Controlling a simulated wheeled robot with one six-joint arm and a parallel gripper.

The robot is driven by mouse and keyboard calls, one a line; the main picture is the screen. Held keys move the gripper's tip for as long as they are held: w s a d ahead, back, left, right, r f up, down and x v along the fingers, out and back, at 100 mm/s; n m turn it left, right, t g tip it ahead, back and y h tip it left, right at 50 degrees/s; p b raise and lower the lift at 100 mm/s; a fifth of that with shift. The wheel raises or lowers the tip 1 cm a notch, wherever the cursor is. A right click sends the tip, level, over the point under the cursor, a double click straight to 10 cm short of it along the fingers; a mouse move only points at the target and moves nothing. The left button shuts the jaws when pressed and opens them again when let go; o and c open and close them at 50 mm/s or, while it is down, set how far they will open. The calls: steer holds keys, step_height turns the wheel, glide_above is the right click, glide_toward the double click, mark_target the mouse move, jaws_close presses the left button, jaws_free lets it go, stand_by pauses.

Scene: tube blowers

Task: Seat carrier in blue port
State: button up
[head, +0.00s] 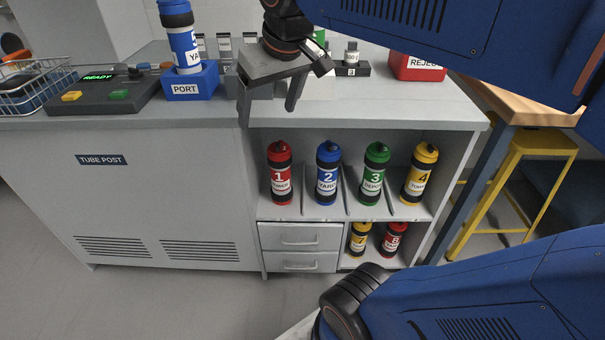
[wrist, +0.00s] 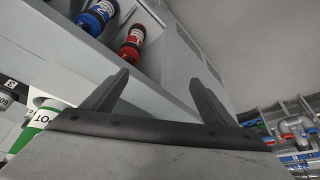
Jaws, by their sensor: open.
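A blue carrier (head: 182,42) with a black band and a white label stands in the blue port (head: 190,88) on the counter, at upper left in the head view. Its lower end meets the port's top; I cannot tell how deep it sits. Its top leans slightly left in the picture. My gripper (head: 268,112) is open and empty, to the right of the port, at the counter's front edge. In the wrist view the two fingers (wrist: 155,82) are spread with nothing between them. The carrier in the port cannot be made out there.
Red, blue, green and yellow carriers (head: 279,172) stand on the shelf below; more stand lower. A control box (head: 105,95) reading READY and a wire basket (head: 40,88) lie left of the port. A red REJECT bin (head: 417,66) is at right. A yellow stool (head: 520,150) stands beyond.

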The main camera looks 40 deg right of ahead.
steer(key=s+f, duration=0.5)
steer(key=f, duration=0.3)
steer(key=s+f, duration=0.5)
steer(key=f, duration=0.3)
steer(key=shift+s+d, duration=0.25)
steer(key=shift+d, duration=0.2)
steer(key=shift+r, duration=0.1)
stand_by(0.6)
